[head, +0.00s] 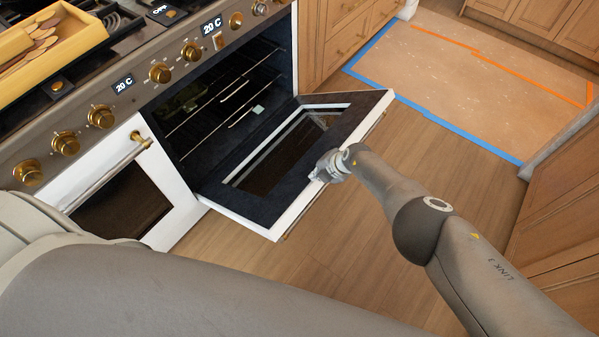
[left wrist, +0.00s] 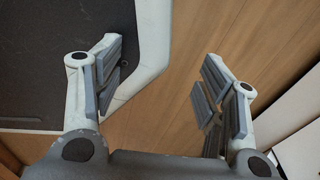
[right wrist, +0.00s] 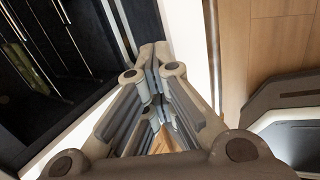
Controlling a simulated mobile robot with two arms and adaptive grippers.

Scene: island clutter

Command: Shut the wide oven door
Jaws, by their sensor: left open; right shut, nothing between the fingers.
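The wide oven door (head: 258,208) is white with a dark inner face and a window. It hangs folded down, open, in front of the dark oven cavity (head: 225,95). My right gripper (head: 326,167) is shut and empty at the door's outer edge; whether it touches the door is unclear. In the right wrist view, its closed fingers (right wrist: 157,58) lie over the door's white edge (right wrist: 188,28). My left gripper (left wrist: 165,78) is open and empty in the left wrist view. In the head view it is hidden; only my left arm crosses the bottom.
A narrower white oven door (head: 120,195) beside it is shut, with a brass handle (head: 115,168). Brass knobs (head: 160,73) line the range front. A wooden utensil tray (head: 55,45) sits on top. Wooden floor (head: 445,150) is clear to the right, before wooden cabinets (head: 560,205).

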